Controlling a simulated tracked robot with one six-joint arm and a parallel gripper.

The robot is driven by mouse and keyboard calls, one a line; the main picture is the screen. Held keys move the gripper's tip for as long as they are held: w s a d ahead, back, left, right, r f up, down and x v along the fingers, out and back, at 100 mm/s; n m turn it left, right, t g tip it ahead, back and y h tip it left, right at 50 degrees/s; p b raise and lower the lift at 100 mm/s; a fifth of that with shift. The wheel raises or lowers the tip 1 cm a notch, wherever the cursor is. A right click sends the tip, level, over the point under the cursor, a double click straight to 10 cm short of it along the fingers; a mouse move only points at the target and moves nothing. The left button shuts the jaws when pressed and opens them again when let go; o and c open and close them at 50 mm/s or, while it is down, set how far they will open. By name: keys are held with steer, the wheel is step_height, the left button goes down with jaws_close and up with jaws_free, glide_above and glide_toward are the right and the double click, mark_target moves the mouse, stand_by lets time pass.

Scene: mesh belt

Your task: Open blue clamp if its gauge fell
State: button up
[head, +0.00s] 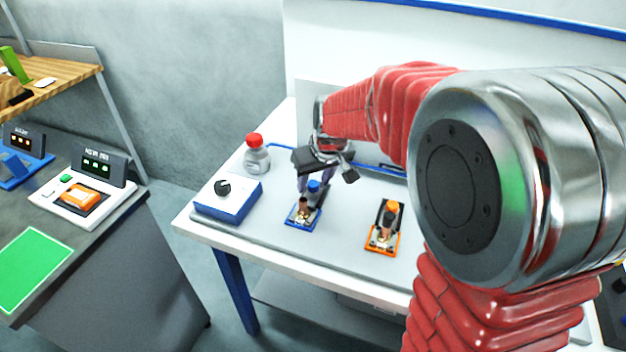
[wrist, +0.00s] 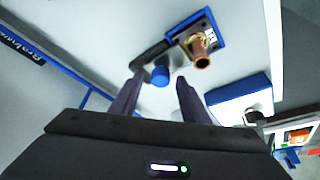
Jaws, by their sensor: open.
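The blue clamp (head: 291,221) lies on the grey board, with a brown cylinder (head: 303,205) at its front end. Its blue frame also shows in the wrist view (wrist: 216,27). A dark bar with a blue cap (wrist: 160,76) extends from the clamp. My gripper (head: 313,182) is open above this end of the clamp. In the wrist view, its two fingers (wrist: 160,84) stand on either side of the blue cap; I cannot tell whether they touch it. No gauge dial is readable in either view.
An orange clamp (head: 372,247) sits to the right. A blue box with a black knob (head: 238,208) and a red-capped bottle (head: 257,158) stand to the left. A dark side bench holds an orange-screened device (head: 60,210) and a green mat (head: 33,262).

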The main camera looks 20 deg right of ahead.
steer(key=shift+c, duration=0.2)
jaws_close()
stand_by(0.3)
